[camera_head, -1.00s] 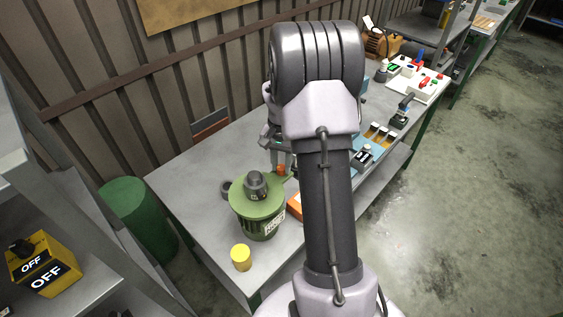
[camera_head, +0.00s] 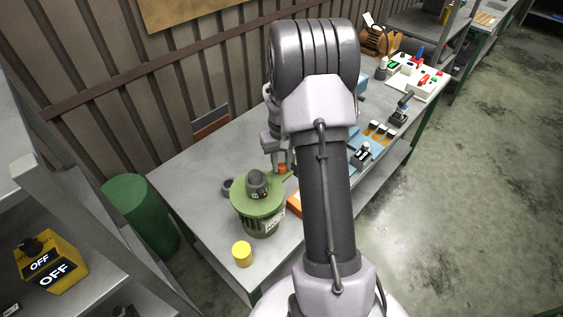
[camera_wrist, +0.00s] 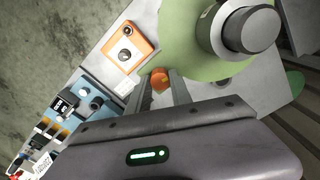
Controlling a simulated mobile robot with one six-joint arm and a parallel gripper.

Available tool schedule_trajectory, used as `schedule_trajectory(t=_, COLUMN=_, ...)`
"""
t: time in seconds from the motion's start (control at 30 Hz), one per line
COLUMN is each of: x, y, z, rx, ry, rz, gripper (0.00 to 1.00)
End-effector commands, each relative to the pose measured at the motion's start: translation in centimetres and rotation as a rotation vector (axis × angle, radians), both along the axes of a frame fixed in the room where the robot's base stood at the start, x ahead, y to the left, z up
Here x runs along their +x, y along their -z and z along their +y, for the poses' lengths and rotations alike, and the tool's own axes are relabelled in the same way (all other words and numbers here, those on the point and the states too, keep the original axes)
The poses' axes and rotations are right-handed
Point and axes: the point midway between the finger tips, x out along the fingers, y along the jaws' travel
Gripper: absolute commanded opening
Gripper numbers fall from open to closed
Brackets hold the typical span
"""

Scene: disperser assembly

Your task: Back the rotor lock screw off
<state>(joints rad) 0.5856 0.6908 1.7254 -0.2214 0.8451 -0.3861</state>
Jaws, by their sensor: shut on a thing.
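The green disperser (camera_head: 258,205) stands on the workbench, with a dark cap (camera_head: 257,183) on its top; its green top plate (camera_wrist: 190,50) also shows in the wrist view. The orange rotor lock screw (camera_head: 282,168) is at the disperser's far edge in the head view. In the wrist view the screw head (camera_wrist: 159,80) sits between the fingertips of my gripper (camera_wrist: 165,86). My gripper (camera_head: 280,160) is shut on the screw, partly hidden behind my arm in the head view. The screw's shaft cannot be made out.
A yellow cylinder (camera_head: 242,253) stands near the bench's front edge. An orange box with a dark knob (camera_wrist: 127,52) lies beside the disperser. A dark ring (camera_head: 227,187) is left of it. Blue trays (camera_head: 374,142) and a white panel (camera_head: 417,78) are farther along the bench.

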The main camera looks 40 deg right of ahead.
Motion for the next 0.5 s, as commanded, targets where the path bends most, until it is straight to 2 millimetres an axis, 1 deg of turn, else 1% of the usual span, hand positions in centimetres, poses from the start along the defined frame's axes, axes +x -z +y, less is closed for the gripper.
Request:
schedule_trajectory(t=0.47, x=0.13, y=-0.14, z=-0.08, rx=-0.003, ry=-0.012, rz=-0.004, gripper=0.00)
schedule_trajectory(t=0.5, x=0.12, y=-0.14, z=-0.09, rx=-0.003, ry=-0.012, rz=-0.004, gripper=0.30)
